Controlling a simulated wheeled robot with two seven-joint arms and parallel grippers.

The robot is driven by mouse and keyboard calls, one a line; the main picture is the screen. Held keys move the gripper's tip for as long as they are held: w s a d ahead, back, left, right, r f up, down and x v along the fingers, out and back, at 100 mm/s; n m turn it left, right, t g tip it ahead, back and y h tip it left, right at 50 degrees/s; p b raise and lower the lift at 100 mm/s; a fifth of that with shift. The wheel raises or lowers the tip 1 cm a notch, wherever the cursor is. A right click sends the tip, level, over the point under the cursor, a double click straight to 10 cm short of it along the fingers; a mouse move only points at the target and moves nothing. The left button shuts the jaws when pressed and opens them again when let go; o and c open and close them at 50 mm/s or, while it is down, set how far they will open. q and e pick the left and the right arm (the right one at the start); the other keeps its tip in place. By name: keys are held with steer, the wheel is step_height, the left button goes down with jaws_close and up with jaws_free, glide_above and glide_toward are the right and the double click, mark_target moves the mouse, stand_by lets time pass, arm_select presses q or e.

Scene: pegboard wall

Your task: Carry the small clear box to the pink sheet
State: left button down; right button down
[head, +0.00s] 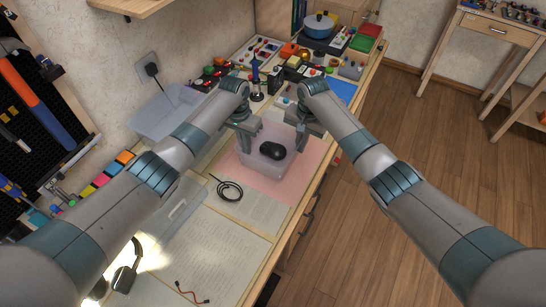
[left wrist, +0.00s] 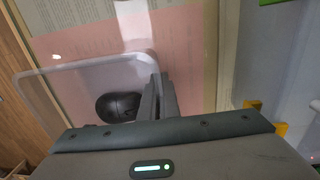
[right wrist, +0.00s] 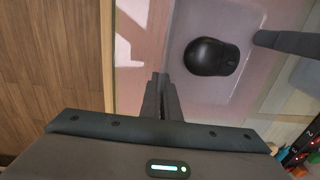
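The small clear box (head: 262,166) has a black mouse (head: 272,150) inside and is over the pink sheet (head: 284,189); I cannot tell if it touches the sheet. My left gripper (head: 246,146) is at the box's left wall, and my right gripper (head: 301,143) is at its right far side. In the left wrist view the fingers (left wrist: 166,92) are close together at the box's rim (left wrist: 90,62). In the right wrist view the fingers (right wrist: 160,90) are also close together at the box's edge. Both look shut on the box walls.
A larger clear bin (head: 160,115) stands at left by the wall. A soldering iron stand (head: 256,92), a blue mat (head: 341,90) and small parts lie behind. The desk's right edge is close.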

arm_select(q)
steer(key=shift+f, duration=0.35)
arm_select(e)
steer(key=shift+f, duration=0.35)
arm_select(q)
steer(key=c, duration=2)
jaws_free()
arm_select(e)
steer(key=c, duration=2)
jaws_free()
arm_select(q)
steer(key=shift+r, duration=0.1)
steer(key=r, duration=1.2)
steer(key=shift+w+a, duration=0.15)
steer(key=shift+a, duration=0.2)
arm_select(e)
steer(key=shift+r, duration=0.1)
steer(key=r, duration=1.2)
steer(key=shift+s+d, duration=0.2)
steer(key=shift+d, duration=0.15)
arm_select(q)
steer(key=shift+f, duration=0.1)
arm_select(e)
steer(key=shift+f, duration=0.1)
